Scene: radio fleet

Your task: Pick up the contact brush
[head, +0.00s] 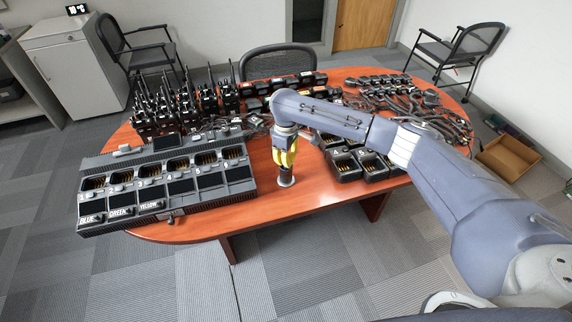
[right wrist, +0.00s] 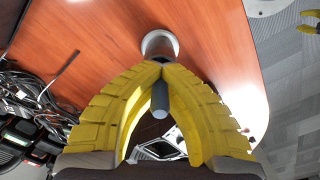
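A dark grey rod (right wrist: 160,98), which looks like the contact brush's handle, stands up between the yellow fingers of my right gripper (right wrist: 158,66). Its lower end goes toward a round silver cup (right wrist: 160,43) on the table, also seen in the head view (head: 286,181). The fingertips close around the rod just above the cup. In the head view my right gripper (head: 286,160) points straight down over the cup; the rod is hidden there. Yellow fingers, apparently my left gripper (right wrist: 309,22), show partly at the right wrist view's edge, too cut off to judge.
A large charger bank (head: 165,180) stands left of the cup. Smaller chargers (head: 347,166) stand close on the right. Upright radios (head: 190,103) crowd the back left, and cables and handsets (head: 405,100) lie at the back right. Bare table (head: 265,200) surrounds the cup.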

